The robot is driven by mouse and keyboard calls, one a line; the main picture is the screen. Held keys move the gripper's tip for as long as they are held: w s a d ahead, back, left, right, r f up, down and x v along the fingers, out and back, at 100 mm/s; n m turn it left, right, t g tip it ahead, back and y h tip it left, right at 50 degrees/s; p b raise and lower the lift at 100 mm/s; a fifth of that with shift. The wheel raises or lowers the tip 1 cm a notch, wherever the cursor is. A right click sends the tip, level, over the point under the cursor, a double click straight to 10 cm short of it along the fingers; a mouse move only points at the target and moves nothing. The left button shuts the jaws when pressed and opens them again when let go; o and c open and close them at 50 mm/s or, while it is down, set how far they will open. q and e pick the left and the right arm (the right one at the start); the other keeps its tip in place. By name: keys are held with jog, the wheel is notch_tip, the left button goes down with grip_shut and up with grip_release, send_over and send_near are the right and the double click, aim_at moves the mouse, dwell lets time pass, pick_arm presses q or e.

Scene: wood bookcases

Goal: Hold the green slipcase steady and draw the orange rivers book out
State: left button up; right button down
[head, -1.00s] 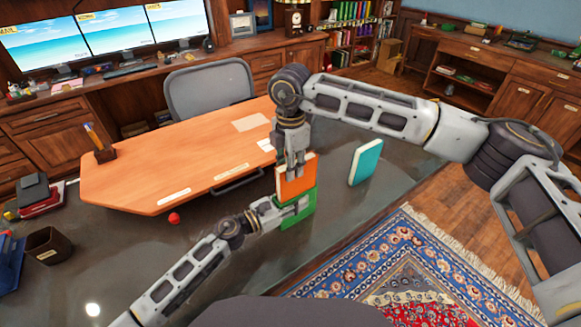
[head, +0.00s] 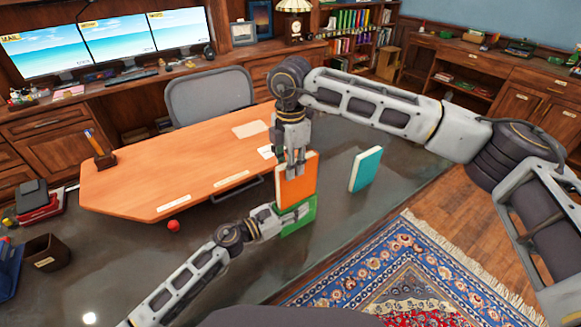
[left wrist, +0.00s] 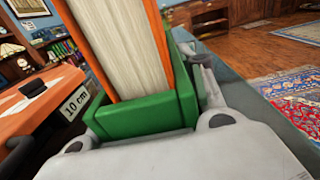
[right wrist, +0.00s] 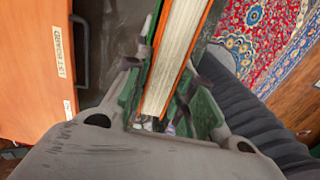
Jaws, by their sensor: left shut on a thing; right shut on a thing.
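The orange book (head: 297,186) stands upright, its lower end inside the green slipcase (head: 299,222) on the dark desk top. Much of its orange cover shows above the slipcase. My right gripper (head: 295,168) comes from above and is shut on the book's upper part. My left gripper (head: 287,213) is low and shut on the slipcase. In the left wrist view, pale pages and orange covers of the book (left wrist: 125,45) rise from the slipcase (left wrist: 147,117). The right wrist view looks down the book's pages (right wrist: 178,45). The book's lower end is hidden.
A teal book (head: 366,169) stands on the dark desk to the right. An orange-brown desk panel (head: 170,165) lies to the left, with a pen holder (head: 104,157). A small red object (head: 173,225) and a brown cup (head: 45,251) are nearer. A grey chair (head: 208,95) is behind.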

jog(key=shift+r, duration=0.7)
jog(key=shift+r, duration=1.4)
pick_arm(q)
jog(key=o, duration=1.2)
jog(key=shift+a, duration=0.1)
jog(key=v, duration=1.1)
jog(key=shift+s+a, duration=0.25)
jog(key=shift+a, duration=0.05)
